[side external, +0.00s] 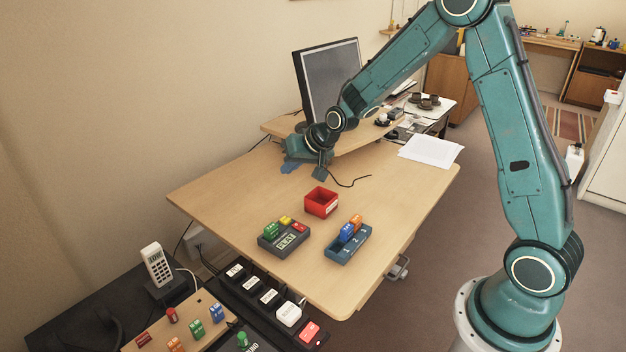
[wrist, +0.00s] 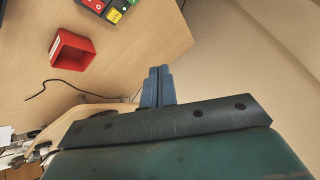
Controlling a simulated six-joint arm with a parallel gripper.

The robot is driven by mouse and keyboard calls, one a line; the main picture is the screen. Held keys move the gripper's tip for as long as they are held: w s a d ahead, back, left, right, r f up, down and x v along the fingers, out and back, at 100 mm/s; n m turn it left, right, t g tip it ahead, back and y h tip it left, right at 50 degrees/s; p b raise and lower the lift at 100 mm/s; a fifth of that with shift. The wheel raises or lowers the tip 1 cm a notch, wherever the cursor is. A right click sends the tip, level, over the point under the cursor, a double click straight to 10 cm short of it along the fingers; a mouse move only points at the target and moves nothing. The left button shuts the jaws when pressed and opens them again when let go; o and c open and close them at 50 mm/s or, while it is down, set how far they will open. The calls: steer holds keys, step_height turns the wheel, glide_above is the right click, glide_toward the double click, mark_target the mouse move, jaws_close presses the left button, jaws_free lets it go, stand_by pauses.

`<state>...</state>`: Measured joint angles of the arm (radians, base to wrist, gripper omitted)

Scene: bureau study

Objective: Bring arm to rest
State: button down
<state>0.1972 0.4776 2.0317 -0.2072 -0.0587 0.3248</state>
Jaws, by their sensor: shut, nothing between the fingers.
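My gripper (side external: 319,174) is at the end of my teal arm, above the wooden desk (side external: 225,200), in front of the monitor (side external: 328,78). In the wrist view its two blue-grey fingers (wrist: 158,88) are together, with nothing between them. The gripper is apart from the red open box (side external: 321,202), which stands nearer the middle of the desk. The box also shows in the wrist view (wrist: 72,51) and looks empty there.
A dark tray (side external: 284,240) with coloured blocks and a blue tray (side external: 347,246) with blue and orange blocks stand near the desk's front edge. A black cable (side external: 350,184) lies near the gripper. White papers (side external: 431,150) lie at the right. The left of the desk is clear.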

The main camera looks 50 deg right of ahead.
steer(key=s+a+r+n, duration=0.2)
steer(key=s+a+r, duration=0.1)
steer(key=s+r, duration=0.5)
steer(key=s+a+r+n+g, duration=0.1)
steer(key=s+r, duration=0.3)
steer(key=s, duration=0.9)
steer(key=s+a+r+n+g+h, duration=0.1)
steer(key=s+r+n, duration=0.1)
steer(key=s, duration=1.2)
steer(key=shift+r+g, duration=0.3)
steer(key=shift+r, duration=0.55)
